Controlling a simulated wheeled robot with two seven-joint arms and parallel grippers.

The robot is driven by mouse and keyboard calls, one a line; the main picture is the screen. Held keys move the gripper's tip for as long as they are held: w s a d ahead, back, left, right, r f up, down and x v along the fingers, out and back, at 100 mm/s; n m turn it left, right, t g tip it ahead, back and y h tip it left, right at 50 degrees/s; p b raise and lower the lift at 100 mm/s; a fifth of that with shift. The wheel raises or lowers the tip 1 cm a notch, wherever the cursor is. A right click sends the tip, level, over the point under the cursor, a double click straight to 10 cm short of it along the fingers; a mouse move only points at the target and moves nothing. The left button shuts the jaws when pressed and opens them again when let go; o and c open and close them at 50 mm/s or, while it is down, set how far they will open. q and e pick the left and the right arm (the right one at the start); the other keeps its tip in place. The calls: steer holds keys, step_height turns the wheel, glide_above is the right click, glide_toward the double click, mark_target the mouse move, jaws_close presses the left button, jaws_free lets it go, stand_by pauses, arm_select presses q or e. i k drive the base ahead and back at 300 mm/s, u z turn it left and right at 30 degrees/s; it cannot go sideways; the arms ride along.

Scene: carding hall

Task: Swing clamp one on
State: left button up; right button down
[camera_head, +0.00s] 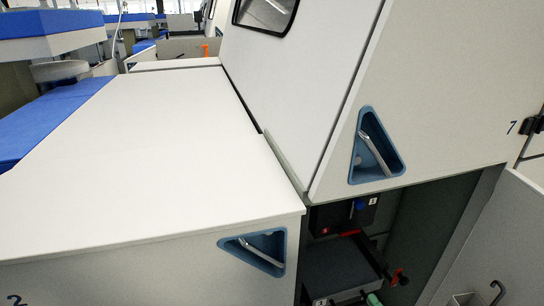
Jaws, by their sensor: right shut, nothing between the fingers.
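An open dark bay (425,235) under the white machine housing holds small parts. At its top is a black block (335,219) with a blue knob (360,204), a red mark and a small pale label too small to read surely. A red bar (349,234) lies below it. A dark arm runs down right to a red and black knob (400,278). A green grip (374,299) is cut by the bottom edge. I cannot tell which part is clamp one or how it is set. My right gripper hardly stands out from these dark parts; it is shut and empty. My left gripper is not in view.
A white cover (150,160) with a blue recessed handle (257,248) fills the left. The upper panel (440,100) has a blue triangular handle (375,147). An open white door (500,245) bounds the bay at right. Blue-topped machines stand behind left.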

mark_target(403, 281)
steer(key=k, duration=1)
